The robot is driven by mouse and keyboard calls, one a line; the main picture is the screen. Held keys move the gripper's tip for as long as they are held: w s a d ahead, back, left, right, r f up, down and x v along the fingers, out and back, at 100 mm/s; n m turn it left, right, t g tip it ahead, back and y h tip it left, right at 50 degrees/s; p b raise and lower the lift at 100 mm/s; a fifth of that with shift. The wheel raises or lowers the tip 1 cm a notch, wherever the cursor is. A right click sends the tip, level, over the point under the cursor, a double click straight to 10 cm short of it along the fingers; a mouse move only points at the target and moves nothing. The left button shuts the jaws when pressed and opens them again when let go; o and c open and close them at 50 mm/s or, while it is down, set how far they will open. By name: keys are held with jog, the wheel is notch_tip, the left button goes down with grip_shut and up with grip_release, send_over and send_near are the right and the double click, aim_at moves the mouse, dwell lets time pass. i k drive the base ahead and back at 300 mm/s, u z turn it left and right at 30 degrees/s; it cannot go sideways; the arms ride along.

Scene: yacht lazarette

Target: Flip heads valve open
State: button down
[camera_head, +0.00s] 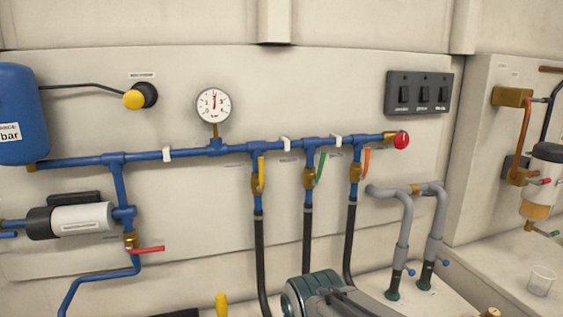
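Three brass valves hang on drops from the blue manifold pipe (230,149). Their levers are yellow (261,175), green (320,168) and orange-red (367,161). All three levers stand roughly upright, close to the line of their pipes; the green one leans slightly. Small labels sit beside the valves, too small to read, so I cannot tell which is the heads valve. A part of what looks like my arm (338,301) shows at the bottom edge, below the valves and apart from them. My gripper is not visible.
A gauge (214,105) and a switch panel (418,93) are on the wall. A red knob (401,140) ends the manifold. A red lever (149,249) lies level below the pump (82,218). Grey bent pipes (404,225) stand right of the black hoses. A clear cup (541,280) stands at right.

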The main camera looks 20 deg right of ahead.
aim_at(315, 182)
jog(key=k, duration=1.1)
jog(key=z, duration=0.95)
jog(key=i, duration=1.4)
jog(key=u, duration=0.9)
